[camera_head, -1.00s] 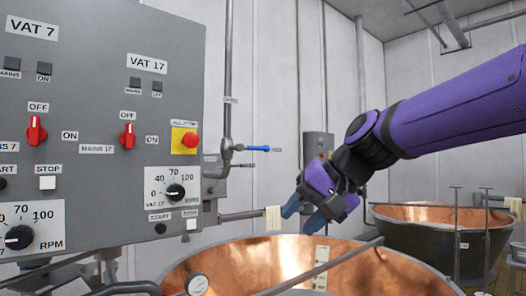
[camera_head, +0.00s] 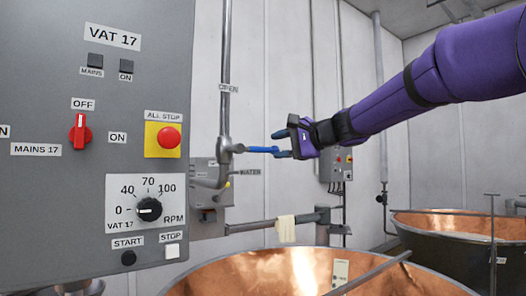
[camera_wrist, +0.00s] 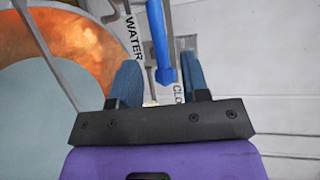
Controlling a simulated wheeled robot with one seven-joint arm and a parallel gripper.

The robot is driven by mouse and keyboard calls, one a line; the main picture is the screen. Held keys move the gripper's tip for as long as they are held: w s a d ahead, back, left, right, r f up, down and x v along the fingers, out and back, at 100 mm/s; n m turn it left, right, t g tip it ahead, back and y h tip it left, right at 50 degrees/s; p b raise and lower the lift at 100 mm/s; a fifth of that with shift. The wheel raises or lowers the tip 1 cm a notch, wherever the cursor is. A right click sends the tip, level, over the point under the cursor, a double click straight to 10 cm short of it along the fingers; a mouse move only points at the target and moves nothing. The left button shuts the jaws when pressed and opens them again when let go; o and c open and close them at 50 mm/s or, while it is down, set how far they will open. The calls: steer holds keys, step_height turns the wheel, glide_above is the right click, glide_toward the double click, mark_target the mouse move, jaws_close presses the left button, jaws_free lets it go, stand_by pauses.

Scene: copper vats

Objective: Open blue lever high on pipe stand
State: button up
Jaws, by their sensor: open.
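The blue lever (camera_head: 262,149) sticks out level to the right from a grey valve on the upright pipe (camera_head: 226,70). My gripper (camera_head: 280,144) is open at the lever's free end, with one finger above it and one below in the head view. In the wrist view the lever (camera_wrist: 158,42) comes down from the top, and its end lies between my two blue fingers (camera_wrist: 160,78), nearer the right one. Gaps show on both sides, so the fingers are not closed on it. An "OPEN" label (camera_head: 228,88) is on the pipe above the valve.
The grey VAT 17 panel (camera_head: 60,200) with its red all-stop button (camera_head: 168,137) stands left of the pipe. A copper vat (camera_head: 240,275) lies below. A cloth (camera_head: 286,229) hangs on a horizontal pipe. A grey wall box (camera_head: 335,165) is behind my gripper.

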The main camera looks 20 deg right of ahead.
mark_target(265, 149)
steer(key=x, duration=0.5)
steer(key=shift+w+a, duration=0.25)
steer(key=shift+a, duration=0.05)
jaws_close()
